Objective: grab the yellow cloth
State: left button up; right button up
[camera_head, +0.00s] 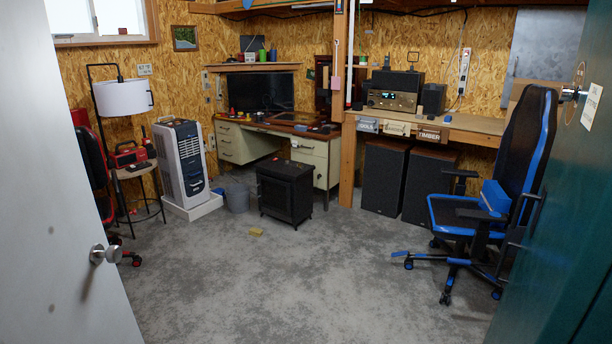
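A small yellow cloth (256,231) lies on the grey floor near the middle of the room. It is in front of and to the left of a black box-shaped stove or heater. It looks small and flat, and its folds are too small to tell. Neither of my grippers shows in the head view.
Open grey floor (270,290) lies in front of the cloth. A white door (60,200) stands at left and a green door (560,220) at right. Behind are a grey bucket (237,197), the black heater (286,192) and a desk (232,146). A blue-black chair (520,160) stands right.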

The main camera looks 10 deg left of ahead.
aim_at(254, 231)
jog(key=i+l+u, duration=0.1)
jog(key=i+u, duration=0.2)
jog(key=i, duration=2.25)
jog(key=i+j+u, duration=0.25)
jog(key=i, duration=0.4)
jog(key=i+l+u, duration=0.2)
jog(key=i, duration=0.4)
jog(key=i+u, duration=0.25)
jog(key=i, duration=0.4)
jog(key=i+l+u, duration=0.25)
jog(key=i, duration=0.4)
jog(key=i+z, duration=0.15)
jog(key=i, duration=0.25)
jog(key=i+j+z, duration=0.15)
jog(key=i, duration=0.3)
jog(key=i+j+z, duration=0.15)
jog(key=i, duration=0.25)
